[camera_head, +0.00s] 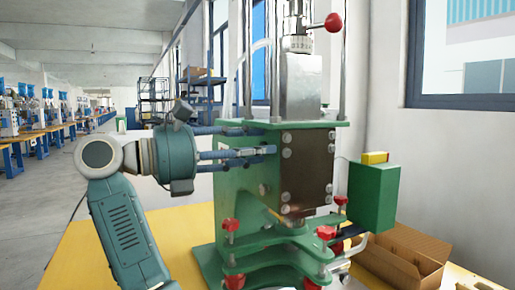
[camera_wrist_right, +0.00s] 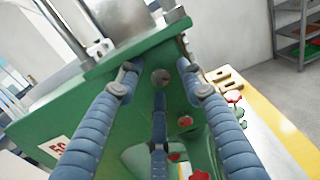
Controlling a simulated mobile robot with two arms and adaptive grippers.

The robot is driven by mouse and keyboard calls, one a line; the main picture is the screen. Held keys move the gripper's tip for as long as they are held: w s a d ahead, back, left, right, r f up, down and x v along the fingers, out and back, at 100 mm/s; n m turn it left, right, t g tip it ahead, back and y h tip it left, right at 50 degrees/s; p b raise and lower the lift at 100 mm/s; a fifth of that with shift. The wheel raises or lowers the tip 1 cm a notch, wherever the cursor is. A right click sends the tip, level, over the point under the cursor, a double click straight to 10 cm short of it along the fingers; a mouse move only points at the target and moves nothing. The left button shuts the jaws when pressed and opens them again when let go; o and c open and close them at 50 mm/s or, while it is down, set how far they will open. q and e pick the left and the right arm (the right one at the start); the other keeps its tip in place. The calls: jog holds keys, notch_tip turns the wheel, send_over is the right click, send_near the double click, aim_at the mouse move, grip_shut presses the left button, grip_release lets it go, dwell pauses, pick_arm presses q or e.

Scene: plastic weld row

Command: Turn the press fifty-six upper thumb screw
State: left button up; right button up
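The press (camera_head: 300,175) is green with a dark front plate and stands on the yellow table. My right gripper (camera_head: 266,144) reaches its left side with long blue fingers. In the right wrist view, a round metal screw head (camera_wrist_right: 160,77) on the green side plate lies between the spread fingertips of my right gripper (camera_wrist_right: 158,82). I see no finger closed on it. A second, lower screw (camera_wrist_right: 185,121) is below it; this lower screw also shows in the head view (camera_head: 265,189). The fingers hide the upper one there. My left gripper is out of view.
Red knobs (camera_head: 231,225) stand around the press base, and a red-knobbed lever (camera_head: 333,22) is at its top. A green box (camera_head: 373,195) and an open cardboard box (camera_head: 403,262) are at the right. The table's left front (camera_head: 90,255) is clear.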

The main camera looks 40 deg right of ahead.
grip_shut()
jog(key=shift+m, duration=0.4)
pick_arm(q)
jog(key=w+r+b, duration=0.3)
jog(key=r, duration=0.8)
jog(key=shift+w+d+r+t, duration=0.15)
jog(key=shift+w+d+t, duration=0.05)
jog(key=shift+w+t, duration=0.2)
pick_arm(e)
jog(key=shift+f+m, duration=0.2)
jog(key=shift+m, duration=13.5)
pick_arm(q)
jog(key=shift+b, duration=0.3)
